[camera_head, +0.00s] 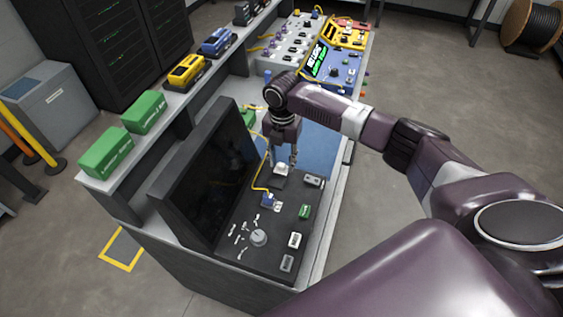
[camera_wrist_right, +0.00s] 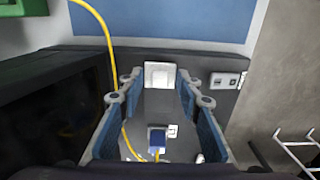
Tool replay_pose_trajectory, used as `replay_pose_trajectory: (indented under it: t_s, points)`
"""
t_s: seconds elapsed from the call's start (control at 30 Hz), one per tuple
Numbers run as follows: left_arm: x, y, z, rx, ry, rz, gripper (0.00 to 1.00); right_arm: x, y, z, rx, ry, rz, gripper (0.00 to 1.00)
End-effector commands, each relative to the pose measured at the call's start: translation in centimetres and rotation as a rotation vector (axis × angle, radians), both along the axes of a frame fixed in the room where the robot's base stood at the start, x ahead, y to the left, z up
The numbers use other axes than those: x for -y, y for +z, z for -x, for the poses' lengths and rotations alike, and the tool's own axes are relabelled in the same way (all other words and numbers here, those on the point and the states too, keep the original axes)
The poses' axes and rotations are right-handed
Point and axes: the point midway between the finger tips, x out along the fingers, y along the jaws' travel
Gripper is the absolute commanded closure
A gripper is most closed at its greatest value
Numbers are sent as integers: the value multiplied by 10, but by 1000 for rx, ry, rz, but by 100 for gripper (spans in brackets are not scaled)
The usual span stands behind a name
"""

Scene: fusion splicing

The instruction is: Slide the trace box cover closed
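A small white box part (camera_head: 281,169), likely the trace box or its cover, sits at the far end of the dark console panel (camera_head: 240,262). In the wrist view this white part (camera_wrist_right: 160,75) lies between my right fingertips, with a dark flat square piece (camera_wrist_right: 160,104) on its near side. My right gripper (camera_head: 283,160) points down just over it. Its fingers (camera_wrist_right: 160,80) are spread, one on each side of the white part; I cannot tell whether they touch it. My left gripper is not in view.
A blue connector (camera_head: 268,200) with a yellow cable (camera_head: 262,172) sits near the gripper. A grey switch module (camera_head: 313,181) is right of it and a black monitor (camera_head: 210,180) stands left. Green boxes (camera_head: 105,152) are on the shelf.

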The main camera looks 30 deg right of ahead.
Motion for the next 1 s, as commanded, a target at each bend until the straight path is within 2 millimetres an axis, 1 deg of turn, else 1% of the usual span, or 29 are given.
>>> replay_pose_trajectory:
  t_s: [0.17, 0.23, 0.37, 0.47, 0.7, 0.8, 0.9, 1.0]
  points:
    - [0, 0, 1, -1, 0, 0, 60, -1, -1, 1, -3, 1, -2, 67]
    - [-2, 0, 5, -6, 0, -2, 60, -1, -1, 1, -3, 1, -2, 67]
    - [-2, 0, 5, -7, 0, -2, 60, -1, 7, 0, -1, 2, -2, 67]
    - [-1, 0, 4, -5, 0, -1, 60, -1, 22, 0, 1, 3, -2, 67]
    - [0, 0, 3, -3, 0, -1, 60, 0, 75, 0, 1, 2, -1, 67]
    - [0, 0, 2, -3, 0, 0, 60, 0, 93, 0, 1, 1, -1, 67]
    - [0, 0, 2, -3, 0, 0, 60, -1, 106, 0, -1, 0, -1, 67]
    - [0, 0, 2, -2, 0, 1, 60, 0, 115, 0, -2, 0, -1, 67]
